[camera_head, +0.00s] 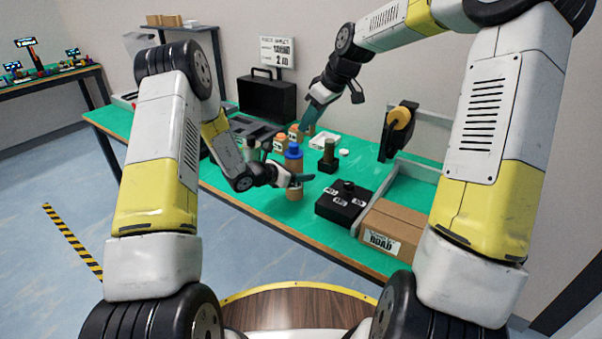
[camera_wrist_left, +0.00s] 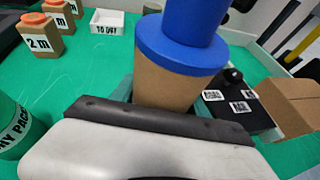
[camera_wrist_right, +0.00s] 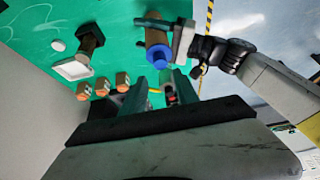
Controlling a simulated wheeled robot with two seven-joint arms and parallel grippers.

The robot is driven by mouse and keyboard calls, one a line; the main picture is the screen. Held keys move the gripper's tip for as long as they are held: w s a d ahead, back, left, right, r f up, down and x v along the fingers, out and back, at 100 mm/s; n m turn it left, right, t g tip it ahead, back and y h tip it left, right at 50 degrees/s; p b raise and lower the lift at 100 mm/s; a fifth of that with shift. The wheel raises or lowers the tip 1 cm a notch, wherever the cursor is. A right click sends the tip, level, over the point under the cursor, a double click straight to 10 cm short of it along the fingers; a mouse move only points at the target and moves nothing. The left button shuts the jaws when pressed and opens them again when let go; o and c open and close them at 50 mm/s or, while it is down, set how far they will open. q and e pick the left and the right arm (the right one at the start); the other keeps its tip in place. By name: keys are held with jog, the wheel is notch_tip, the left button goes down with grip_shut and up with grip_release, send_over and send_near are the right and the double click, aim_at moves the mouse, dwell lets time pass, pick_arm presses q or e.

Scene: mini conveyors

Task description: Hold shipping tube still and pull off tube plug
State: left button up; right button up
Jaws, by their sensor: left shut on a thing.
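The brown shipping tube (camera_head: 294,194) stands upright on the green table, with the blue tube plug (camera_head: 294,152) in its top end. My left gripper (camera_head: 298,180) is shut on the tube's body below the plug. In the left wrist view the tube (camera_wrist_left: 168,86) stands between the fingers, with the wide blue plug (camera_wrist_left: 182,48) above it. My right gripper (camera_head: 308,117) is behind and above the plug, empty and apart from it. In the right wrist view its teal fingers (camera_wrist_right: 157,84) are spread, and the plug (camera_wrist_right: 158,58) is beyond their tips.
Small brown bottles with orange caps (camera_wrist_right: 103,86) stand behind the tube. A dark post (camera_head: 328,152) stands to its right. A black box (camera_head: 340,207) and a cardboard box (camera_head: 392,223) lie at the front right. A black case (camera_head: 267,97) stands at the back.

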aim_at(294, 144)
pick_arm(q)
jog(key=shift+f, duration=0.1)
pick_arm(e)
jog(key=o, duration=0.5)
jog(key=shift+a, duration=0.1)
jog(key=o, duration=0.4)
jog(key=shift+w, duration=0.25)
jog(key=shift+o, duration=0.4)
jog(key=shift+w+a+f+m+g, duration=0.15)
jog(key=shift+w+a+m+g, duration=0.15)
jog(key=shift+m+g, duration=0.1)
pick_arm(q)
jog(key=shift+s, duration=0.1)
jog(key=shift+f, duration=0.1)
pick_arm(e)
jog(key=w+a+r+m+g+h, duration=0.2)
jog(key=a+m+g+h, duration=0.15)
jog(key=m+h, duration=0.2)
pick_arm(q)
jog(key=shift+a, duration=0.1)
pick_arm(e)
jog(key=shift+m+t+y, duration=0.25)
jog(key=shift+t+y, duration=0.2)
jog(key=f, duration=1.2)
jog(key=shift+w+a+f, duration=0.15)
jog(key=shift+a+f, duration=0.05)
